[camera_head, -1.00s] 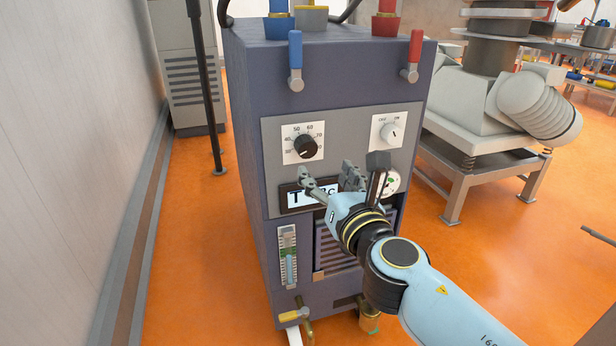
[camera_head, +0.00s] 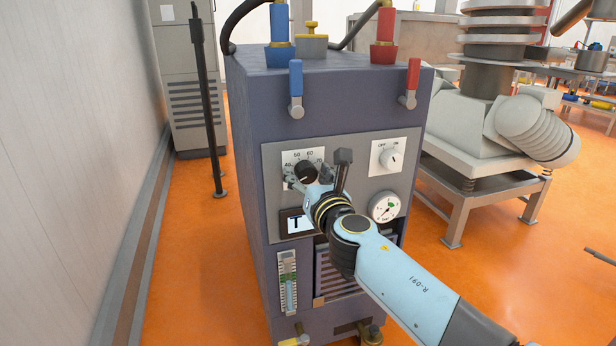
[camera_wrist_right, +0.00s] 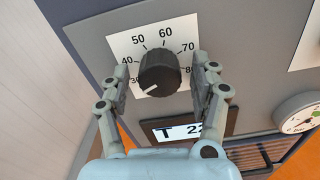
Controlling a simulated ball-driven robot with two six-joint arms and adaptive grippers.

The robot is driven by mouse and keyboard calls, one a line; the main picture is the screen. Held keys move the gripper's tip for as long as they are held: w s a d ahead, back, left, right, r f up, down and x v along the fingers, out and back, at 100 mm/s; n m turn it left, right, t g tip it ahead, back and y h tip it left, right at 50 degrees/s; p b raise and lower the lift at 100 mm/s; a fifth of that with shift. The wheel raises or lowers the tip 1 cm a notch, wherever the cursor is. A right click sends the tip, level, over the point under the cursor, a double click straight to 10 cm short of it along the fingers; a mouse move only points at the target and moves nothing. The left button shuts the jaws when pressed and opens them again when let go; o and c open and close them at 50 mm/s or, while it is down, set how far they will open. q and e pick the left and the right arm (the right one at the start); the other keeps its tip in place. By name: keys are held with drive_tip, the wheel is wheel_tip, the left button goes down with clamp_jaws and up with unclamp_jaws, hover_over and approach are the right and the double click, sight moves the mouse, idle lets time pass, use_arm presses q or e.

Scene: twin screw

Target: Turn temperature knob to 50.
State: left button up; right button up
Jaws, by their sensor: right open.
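The temperature knob (camera_head: 305,173) is a black dial on a white scale plate on the grey panel of the machine. In the right wrist view the knob (camera_wrist_right: 159,73) shows with marks from 30 to 80, and its white line points toward the lower left, near 30. My right gripper (camera_wrist_right: 161,78) is open, with one finger on each side of the knob; I cannot tell if they touch it. In the head view my right gripper (camera_head: 306,178) covers the lower part of the knob and dial. My left gripper is not in view.
An on/off switch (camera_head: 393,158) and a round gauge (camera_head: 385,207) sit right of the knob. A display (camera_head: 297,222) is below it. Blue (camera_head: 296,85) and red (camera_head: 412,82) valve handles hang at the top. A wall stands at left.

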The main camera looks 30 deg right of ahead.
drive_tip(key=shift+c, duration=0.5)
drive_tip(key=c, duration=1.1)
